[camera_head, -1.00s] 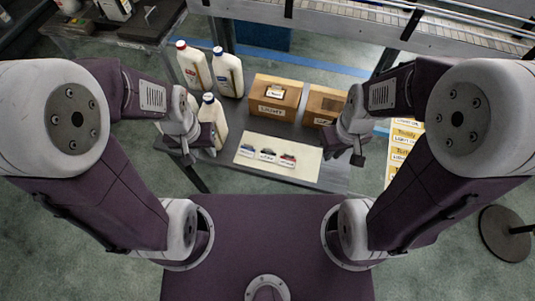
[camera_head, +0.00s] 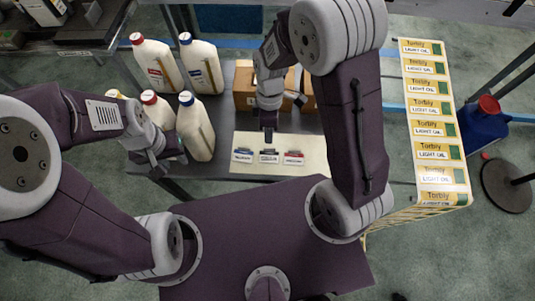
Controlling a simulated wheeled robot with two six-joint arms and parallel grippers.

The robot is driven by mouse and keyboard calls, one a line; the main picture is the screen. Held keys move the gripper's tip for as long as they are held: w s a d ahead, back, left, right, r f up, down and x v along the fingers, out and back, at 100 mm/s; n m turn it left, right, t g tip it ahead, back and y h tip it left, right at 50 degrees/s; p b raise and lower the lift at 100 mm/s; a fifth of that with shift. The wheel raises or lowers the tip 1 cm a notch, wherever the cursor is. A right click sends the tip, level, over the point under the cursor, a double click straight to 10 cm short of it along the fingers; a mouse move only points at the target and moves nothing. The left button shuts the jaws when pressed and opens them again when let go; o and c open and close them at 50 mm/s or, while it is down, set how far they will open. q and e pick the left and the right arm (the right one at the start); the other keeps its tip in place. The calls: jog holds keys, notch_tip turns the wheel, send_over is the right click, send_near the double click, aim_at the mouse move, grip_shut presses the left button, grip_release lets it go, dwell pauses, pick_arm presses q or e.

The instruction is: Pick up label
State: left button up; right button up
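A cream mat (camera_head: 310,142) on the grey table holds three small items in a row: a blue one (camera_head: 243,155), a dark one (camera_head: 268,156) and a red one (camera_head: 293,158). My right gripper (camera_head: 269,136) points down just above the dark item; from here I cannot tell whether they touch. My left gripper (camera_head: 168,160) is at the table's left side, close to the white bottles. Its finger opening is unclear.
Several white bottles, one with a blue cap (camera_head: 196,128), stand on the table's left side. Cardboard boxes (camera_head: 244,87) stand behind the mat, partly hidden by my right arm. A blue container with a red cap (camera_head: 483,120) is at the far right.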

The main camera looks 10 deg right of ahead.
aim_at(268, 148)
jog(key=shift+f, duration=0.2)
jog(key=shift+s+d+f, duration=0.1)
jog(key=shift+s, duration=0.1)
jog(key=f, duration=0.2)
jog(key=s+f, duration=0.1)
jog(key=f, duration=0.1)
jog(key=shift+a+b, duration=0.25)
jog(key=shift+b, duration=0.05)
jog(key=shift+w+a+f, duration=0.1)
jog(key=shift+f, duration=0.3)
jog(key=shift+s+r, duration=0.1)
jog(key=shift+s, duration=0.1)
grip_shut()
jog(key=shift+w, duration=0.1)
jog(key=shift+r, duration=0.1)
